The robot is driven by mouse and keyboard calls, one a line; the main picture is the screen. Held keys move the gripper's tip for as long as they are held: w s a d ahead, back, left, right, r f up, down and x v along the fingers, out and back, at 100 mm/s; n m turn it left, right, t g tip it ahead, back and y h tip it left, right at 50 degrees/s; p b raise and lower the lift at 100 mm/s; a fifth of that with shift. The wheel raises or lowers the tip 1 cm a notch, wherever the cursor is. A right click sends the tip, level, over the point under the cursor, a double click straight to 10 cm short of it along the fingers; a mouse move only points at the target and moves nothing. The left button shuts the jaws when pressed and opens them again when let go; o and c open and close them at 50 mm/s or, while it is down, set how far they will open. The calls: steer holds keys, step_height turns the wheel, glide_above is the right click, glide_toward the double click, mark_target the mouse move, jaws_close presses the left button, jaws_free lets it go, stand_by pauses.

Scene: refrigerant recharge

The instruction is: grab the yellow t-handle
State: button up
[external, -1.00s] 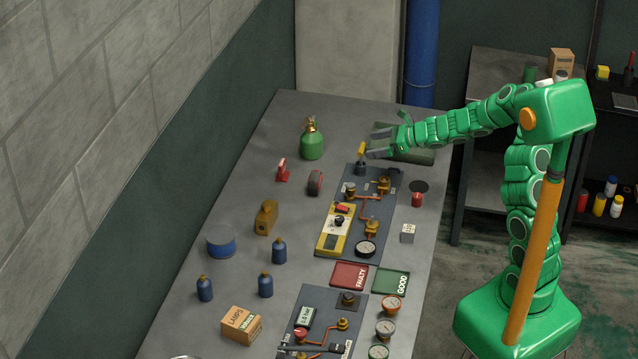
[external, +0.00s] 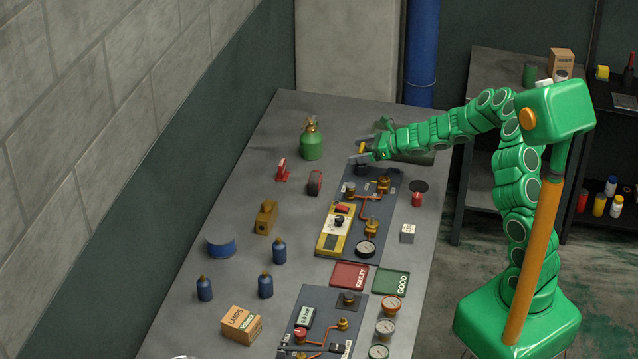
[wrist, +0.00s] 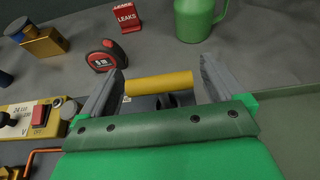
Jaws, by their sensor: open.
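The yellow t-handle (external: 362,147) stands at the far end of the upper dark panel (external: 390,182), on a dark holder (external: 360,168). In the wrist view its yellow crossbar (wrist: 160,83) lies sideways between the two grey fingers, with a dark part below it. My gripper (external: 362,149) is open around the t-handle, one finger on each side of it. In the wrist view small gaps seem to show between the bar ends and the fingers of my gripper (wrist: 166,85). The lower part of the handle is mostly hidden by my wrist.
A green cylinder (external: 312,142) stands to the left of my gripper. A red and black tape measure (external: 315,183) and a red LEAKS sign (external: 283,170) are nearby. A green case (external: 415,157) lies beneath my forearm. The panel's copper pipes and valves (external: 372,227) are in front.

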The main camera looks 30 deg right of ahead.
steer(key=shift+w+a+f, duration=0.3)
steer(key=shift+w+a, duration=0.15)
steer(key=shift+a, duration=0.05)
steer(key=shift+c, duration=0.4)
steer(key=c, duration=1)
steer(key=shift+r, duration=0.1)
